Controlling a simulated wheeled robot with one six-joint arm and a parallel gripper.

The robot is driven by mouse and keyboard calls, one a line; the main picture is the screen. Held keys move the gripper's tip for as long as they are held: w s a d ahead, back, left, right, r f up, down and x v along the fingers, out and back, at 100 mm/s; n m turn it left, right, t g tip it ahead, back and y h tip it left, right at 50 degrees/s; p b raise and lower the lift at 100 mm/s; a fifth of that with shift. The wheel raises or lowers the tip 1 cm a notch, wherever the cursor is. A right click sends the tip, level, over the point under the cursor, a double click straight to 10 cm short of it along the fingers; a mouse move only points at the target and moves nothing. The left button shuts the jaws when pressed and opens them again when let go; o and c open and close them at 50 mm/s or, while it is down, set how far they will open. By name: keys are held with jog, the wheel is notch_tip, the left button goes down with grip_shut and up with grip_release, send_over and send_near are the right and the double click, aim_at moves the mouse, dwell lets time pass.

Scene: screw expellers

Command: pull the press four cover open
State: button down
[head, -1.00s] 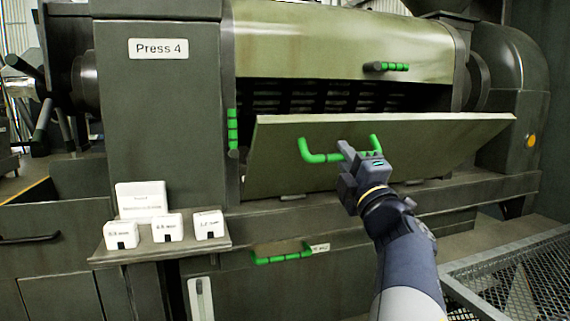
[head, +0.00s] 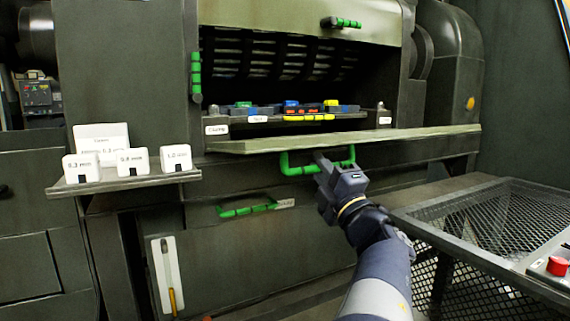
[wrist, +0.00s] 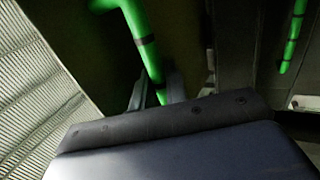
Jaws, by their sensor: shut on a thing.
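The press cover (head: 360,138) is a pale green panel, swung down so that it lies nearly level and is seen almost edge-on in the head view. A green handle (head: 296,166) hangs below its front edge. My gripper (head: 322,160) is shut on this handle's bar, which also shows in the wrist view (wrist: 145,45). The fingers (wrist: 138,92) show around the bar, partly hidden by the gripper body. The Press 4 label is out of the head view now.
Inside the opening are a dark slotted cage (head: 270,60) and a shelf with coloured parts (head: 292,108). Another green handle (head: 246,210) is on the lower panel. A card shelf (head: 120,184) juts out at left. A mesh platform (head: 490,220) stands at right.

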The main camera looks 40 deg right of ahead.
jog(key=shift+f, duration=0.55)
jog(key=c, duration=1.5)
grip_release()
jog(key=shift+w, duration=0.1)
jog(key=p+v, duration=0.1)
jog(key=v, duration=0.9)
jog(key=shift+s+f+p, duration=0.15)
jog(key=shift+s+p, duration=0.15)
jog(key=shift+s, duration=0.05)
jog(key=shift+a, duration=0.1)
